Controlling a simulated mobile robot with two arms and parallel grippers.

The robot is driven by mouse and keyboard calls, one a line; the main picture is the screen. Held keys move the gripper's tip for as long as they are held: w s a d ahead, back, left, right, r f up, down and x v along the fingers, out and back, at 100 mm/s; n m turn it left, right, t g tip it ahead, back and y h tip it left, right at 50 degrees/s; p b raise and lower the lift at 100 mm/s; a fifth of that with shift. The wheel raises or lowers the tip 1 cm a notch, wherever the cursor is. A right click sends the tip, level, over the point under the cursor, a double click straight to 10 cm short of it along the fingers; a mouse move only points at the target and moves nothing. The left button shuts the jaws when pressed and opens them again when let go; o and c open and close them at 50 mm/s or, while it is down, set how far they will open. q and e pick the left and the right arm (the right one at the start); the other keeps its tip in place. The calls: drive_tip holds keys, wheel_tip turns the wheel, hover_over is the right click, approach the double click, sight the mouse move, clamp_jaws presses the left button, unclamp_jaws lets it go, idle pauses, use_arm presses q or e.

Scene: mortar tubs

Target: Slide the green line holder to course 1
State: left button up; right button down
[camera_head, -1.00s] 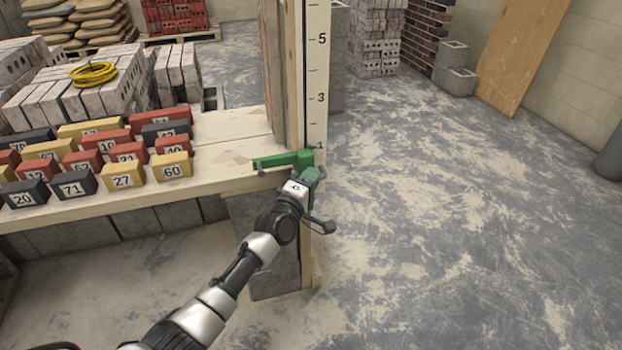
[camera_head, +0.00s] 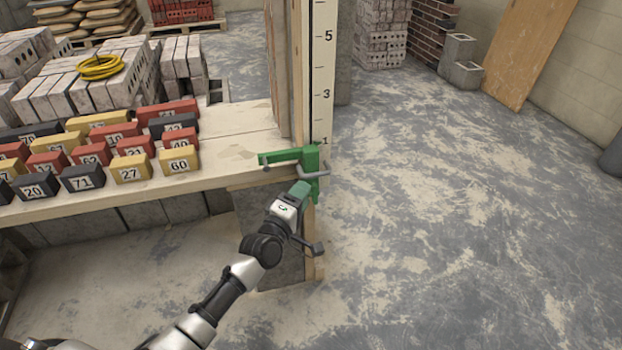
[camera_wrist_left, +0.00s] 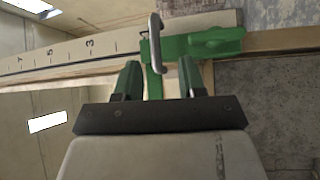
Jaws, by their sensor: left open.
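The green line holder (camera_head: 310,157) sits on the upright rod with the number scale (camera_head: 320,80), its top edge about level with the mark 1. Its green arm reaches left over the table edge, and a grey bar sticks out at its front. The holder also shows in the left wrist view (camera_wrist_left: 205,43), just beyond the fingers, with its grey bar standing up in front. My left gripper (camera_head: 302,188) is open, just below and in front of the holder. In the wrist view its two green fingers (camera_wrist_left: 160,75) are apart with nothing clamped between them.
Numbered red, yellow and black blocks (camera_head: 130,168) stand on the wooden table (camera_head: 235,140) to the left. Behind them are brick stacks with a yellow coil (camera_head: 101,67). The floor right of the rod is clear, with grey blocks (camera_head: 458,62) farther back.

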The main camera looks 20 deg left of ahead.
use_arm(q)
drive_tip(key=v, duration=0.3)
drive_tip(key=shift+s, duration=0.3)
